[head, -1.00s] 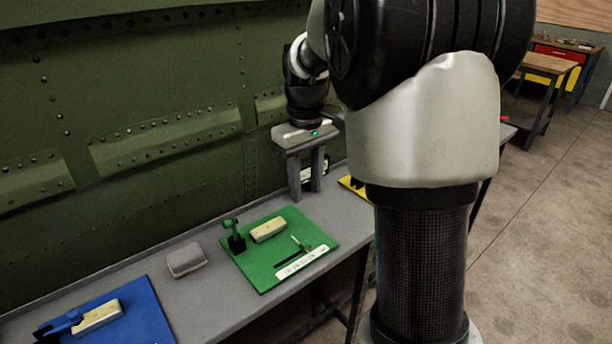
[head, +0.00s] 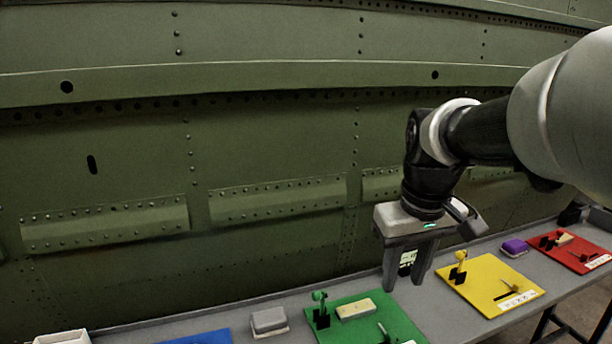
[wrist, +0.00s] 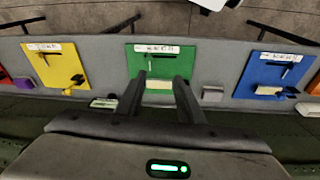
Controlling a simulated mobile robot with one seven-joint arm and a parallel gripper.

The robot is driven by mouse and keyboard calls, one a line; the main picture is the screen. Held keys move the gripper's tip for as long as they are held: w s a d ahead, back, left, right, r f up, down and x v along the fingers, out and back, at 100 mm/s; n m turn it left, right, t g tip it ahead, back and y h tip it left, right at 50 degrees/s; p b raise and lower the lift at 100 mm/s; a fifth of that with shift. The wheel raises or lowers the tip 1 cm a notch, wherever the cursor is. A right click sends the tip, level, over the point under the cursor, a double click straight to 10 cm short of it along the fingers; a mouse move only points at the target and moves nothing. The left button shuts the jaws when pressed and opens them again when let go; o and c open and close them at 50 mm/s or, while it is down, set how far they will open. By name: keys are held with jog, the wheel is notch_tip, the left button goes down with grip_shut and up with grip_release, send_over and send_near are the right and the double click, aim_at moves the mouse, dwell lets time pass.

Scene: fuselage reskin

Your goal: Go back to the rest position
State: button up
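My gripper (head: 406,284) hangs with its fingers pointing down above the grey bench, between the green mat and the yellow mat in the head view. Its two fingers are apart with nothing between them. In the wrist view my gripper (wrist: 166,82) also shows open fingers, reaching over the near part of the green mat (wrist: 170,62). No held object shows in either view.
The grey bench (head: 452,300) carries a green mat (head: 402,326), yellow mat (head: 513,278), red mat (head: 598,250) and blue mat (head: 205,338). Grey block (head: 268,321) and purple block (head: 514,247) lie between mats. The riveted green fuselage wall (head: 270,150) stands behind.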

jog(key=s+a+m+t, duration=0.2)
jog(key=s+a+t, duration=0.2)
jog(key=s, duration=0.9)
notch_tip(320, 180, up, 12)
jog(key=p, duration=1.2)
jog(key=shift+d+f+g, duration=0.15)
jog(key=shift+g, duration=0.15)
